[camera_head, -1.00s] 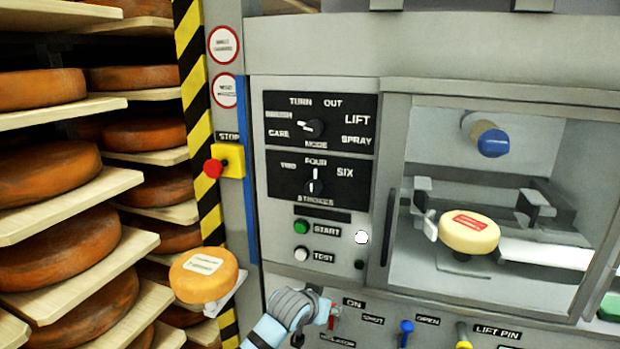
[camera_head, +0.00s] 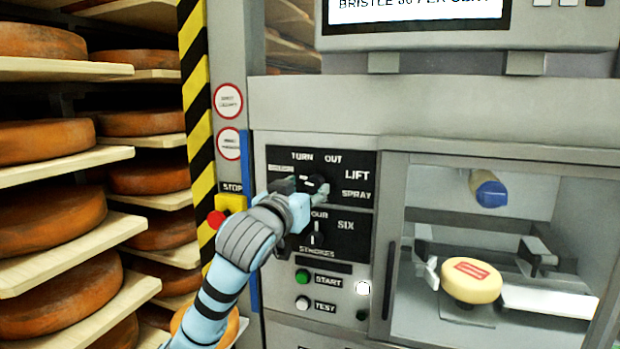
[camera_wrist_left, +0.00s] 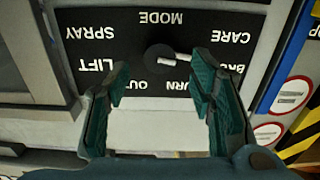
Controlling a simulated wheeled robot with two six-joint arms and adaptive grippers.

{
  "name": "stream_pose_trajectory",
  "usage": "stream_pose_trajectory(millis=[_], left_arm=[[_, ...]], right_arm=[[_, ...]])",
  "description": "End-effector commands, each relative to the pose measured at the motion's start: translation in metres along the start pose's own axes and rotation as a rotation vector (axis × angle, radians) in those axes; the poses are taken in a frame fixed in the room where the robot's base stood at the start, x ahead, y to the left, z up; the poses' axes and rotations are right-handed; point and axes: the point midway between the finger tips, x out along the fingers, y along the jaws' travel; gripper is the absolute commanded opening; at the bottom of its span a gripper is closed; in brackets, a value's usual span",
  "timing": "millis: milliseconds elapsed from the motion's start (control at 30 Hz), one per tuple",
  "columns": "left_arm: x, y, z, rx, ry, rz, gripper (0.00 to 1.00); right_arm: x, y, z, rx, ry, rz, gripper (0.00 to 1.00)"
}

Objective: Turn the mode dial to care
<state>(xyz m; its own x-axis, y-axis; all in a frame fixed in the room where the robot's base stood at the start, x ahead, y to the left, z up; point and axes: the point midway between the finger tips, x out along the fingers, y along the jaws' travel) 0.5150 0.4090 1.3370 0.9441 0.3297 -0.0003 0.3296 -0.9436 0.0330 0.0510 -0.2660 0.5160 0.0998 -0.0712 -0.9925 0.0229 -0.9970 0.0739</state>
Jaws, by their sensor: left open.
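The mode dial (camera_head: 318,184) is a dark round knob on the black upper label panel, partly hidden by my left gripper (camera_head: 308,190) in the head view. In the left wrist view, which shows the panel upside down, the dial (camera_wrist_left: 158,57) is clear. My right gripper is not in view.
Below is the strokes dial (camera_head: 316,238), then the green START button (camera_head: 302,276) and white TEST button (camera_head: 302,303). A red stop button (camera_head: 216,219) sits left of my arm. A glass-fronted chamber with a pale cheese wheel (camera_head: 471,280) is right; shelves of cheese wheels are left.

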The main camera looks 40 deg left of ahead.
Motion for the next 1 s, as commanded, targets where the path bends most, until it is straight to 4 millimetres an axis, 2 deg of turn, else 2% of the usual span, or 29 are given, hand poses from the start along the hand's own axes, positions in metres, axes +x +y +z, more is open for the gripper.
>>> stream_pose_trajectory(millis=[100, 200, 467, 767, 1000], left_arm=[[0.019, 0.0, -0.002, -0.003, 0.0, 0.0, 0.49], [0.026, 0.0, -0.001, -0.001, 0.001, 0.0, 0.49], [0.028, 0.0, 0.0, 0.001, 0.001, 0.0, 0.49], [0.028, 0.0, 0.0, 0.0, 0.001, 0.0, 0.02], [0.028, 0.0, -0.001, -0.002, 0.001, 0.0, 0.02]], right_arm=[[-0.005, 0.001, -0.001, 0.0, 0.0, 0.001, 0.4], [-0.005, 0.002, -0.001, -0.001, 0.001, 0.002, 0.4], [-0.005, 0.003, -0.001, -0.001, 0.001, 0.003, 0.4], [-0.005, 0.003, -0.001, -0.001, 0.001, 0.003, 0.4], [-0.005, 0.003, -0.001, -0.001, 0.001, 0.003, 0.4]])
